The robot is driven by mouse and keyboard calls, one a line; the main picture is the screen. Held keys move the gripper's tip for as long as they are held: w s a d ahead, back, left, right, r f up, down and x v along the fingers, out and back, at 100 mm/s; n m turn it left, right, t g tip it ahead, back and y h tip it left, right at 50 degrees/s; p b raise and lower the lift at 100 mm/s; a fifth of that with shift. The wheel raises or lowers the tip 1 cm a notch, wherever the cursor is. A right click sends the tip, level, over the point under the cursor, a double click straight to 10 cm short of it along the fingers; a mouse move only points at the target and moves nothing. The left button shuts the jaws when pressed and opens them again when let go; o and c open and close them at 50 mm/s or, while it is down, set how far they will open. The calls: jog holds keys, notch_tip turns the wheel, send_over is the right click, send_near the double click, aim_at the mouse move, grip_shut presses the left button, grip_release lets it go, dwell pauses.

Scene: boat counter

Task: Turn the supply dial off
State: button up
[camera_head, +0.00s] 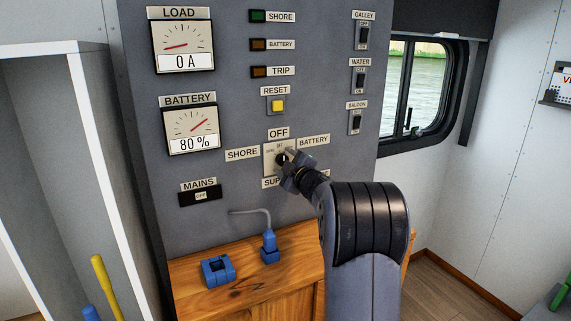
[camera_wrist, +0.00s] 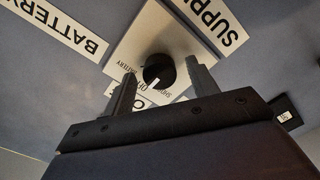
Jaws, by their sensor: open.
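The supply dial is a round black knob (camera_wrist: 158,70) on a pale square plate (camera_wrist: 142,34) in the wrist view. Its white mark points down in that view, seemingly towards the small SHORE lettering rather than OFF; the lettering is hard to read. My gripper (camera_wrist: 163,84) is open, with one finger on each side of the knob; I cannot tell whether they touch it. In the head view my gripper (camera_head: 292,165) is at the plate (camera_head: 269,166) and partly hides the knob. The OFF label (camera_head: 279,133) is above, SHORE (camera_head: 242,153) left and BATTERY (camera_head: 314,140) right.
A yellow reset button (camera_head: 278,105) sits above the dial, and several switches (camera_head: 357,121) are on the right. The green shore lamp (camera_head: 258,16) is at the top. A blue plug (camera_head: 269,246) with a grey cable and a blue socket (camera_head: 218,270) are on the wooden counter (camera_head: 193,286) below.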

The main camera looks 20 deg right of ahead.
jog(key=s+b, duration=0.2)
jog(key=s, duration=0.8)
jog(key=shift+s+d, duration=0.15)
jog(key=shift+s, duration=0.25)
jog(key=shift+w, duration=0.1)
jog(key=w+p, duration=0.2)
jog(key=w, duration=0.8)
jog(key=shift+w, duration=0.35)
jog(key=shift+s, duration=0.1)
